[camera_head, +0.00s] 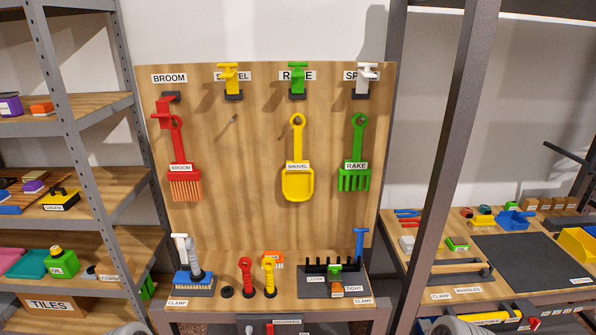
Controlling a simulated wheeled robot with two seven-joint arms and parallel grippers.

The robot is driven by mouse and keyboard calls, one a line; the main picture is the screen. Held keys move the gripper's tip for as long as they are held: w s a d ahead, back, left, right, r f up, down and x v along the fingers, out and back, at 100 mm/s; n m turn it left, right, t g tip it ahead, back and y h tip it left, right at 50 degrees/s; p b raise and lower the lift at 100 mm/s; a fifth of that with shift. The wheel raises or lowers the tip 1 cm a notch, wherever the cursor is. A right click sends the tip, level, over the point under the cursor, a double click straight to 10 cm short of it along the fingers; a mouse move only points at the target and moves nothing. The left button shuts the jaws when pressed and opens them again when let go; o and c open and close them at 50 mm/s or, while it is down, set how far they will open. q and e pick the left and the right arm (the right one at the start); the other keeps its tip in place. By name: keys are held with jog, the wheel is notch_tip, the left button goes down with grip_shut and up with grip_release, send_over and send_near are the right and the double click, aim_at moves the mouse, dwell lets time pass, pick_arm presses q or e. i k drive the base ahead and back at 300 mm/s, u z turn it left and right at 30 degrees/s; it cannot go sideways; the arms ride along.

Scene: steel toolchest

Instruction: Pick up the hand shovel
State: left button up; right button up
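The hand shovel (298,183) is yellow, with a long handle, a hole at its top and a broad scoop at the bottom. It hangs upright, scoop down, on a wooden panel, under the "RAKE" sign. A "SHOVEL" label is on its neck. Neither of my grippers shows; only rounded grey parts, probably of my arms, show at the bottom edge. Nothing is touching the shovel.
A red broom (183,180) hangs left of the shovel and a green rake (355,178) right. A bare peg lies between broom and shovel. Below is a workbench (215,310) with a brush and clamps. Steel shelves (50,140) stand left; a steel post (455,150) rises right.

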aim_at(297, 178)
jog(key=z, duration=1.05)
jog(key=i, duration=0.65)
jog(key=u, duration=1.3)
